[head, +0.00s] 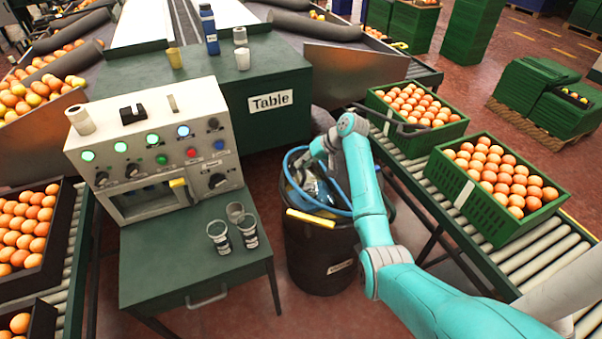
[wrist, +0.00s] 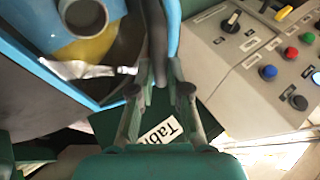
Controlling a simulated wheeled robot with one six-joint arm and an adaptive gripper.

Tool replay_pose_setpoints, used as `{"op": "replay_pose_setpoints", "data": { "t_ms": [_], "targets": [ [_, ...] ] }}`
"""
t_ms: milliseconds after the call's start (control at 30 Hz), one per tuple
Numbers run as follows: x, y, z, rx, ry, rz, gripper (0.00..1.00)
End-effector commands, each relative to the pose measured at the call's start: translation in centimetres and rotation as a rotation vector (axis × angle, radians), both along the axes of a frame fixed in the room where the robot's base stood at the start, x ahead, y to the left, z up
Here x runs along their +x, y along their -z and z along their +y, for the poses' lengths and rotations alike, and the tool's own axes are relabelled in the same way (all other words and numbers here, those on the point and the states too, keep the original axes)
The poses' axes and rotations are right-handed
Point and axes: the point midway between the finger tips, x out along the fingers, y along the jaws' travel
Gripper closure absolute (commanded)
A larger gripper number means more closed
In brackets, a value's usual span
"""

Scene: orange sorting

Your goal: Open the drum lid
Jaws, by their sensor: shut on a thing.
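The dark drum (head: 318,262) stands on the floor between the green table and the roller conveyor. A blue rim shows around its mouth, with a yellow piece at the front edge. Its mouth is at least partly uncovered: the wrist view shows a cup (wrist: 84,16) and shiny foil inside. My gripper (wrist: 158,92) is shut on a dark grey edge (wrist: 157,62), which looks like part of the drum lid. How far the lid is raised I cannot tell.
The control box (head: 150,150) on a small green stand (head: 190,270) is close left of the drum. The green table (head: 270,85) is behind. Orange crates (head: 480,215) on the conveyor (head: 530,260) are at the right. Several cups stand on the green stand.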

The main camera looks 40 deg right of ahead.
Motion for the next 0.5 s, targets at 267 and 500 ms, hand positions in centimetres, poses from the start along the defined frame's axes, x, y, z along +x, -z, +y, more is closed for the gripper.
{"op": "replay_pose_setpoints", "data": {
  "t_ms": [267,500],
  "targets": [
    [-0.6,-2.0,-2.4,0.161,0.001,-0.047,1.0],
    [-1.0,-2.7,-3.6,0.157,0.002,-0.045,1.0]
  ]
}}
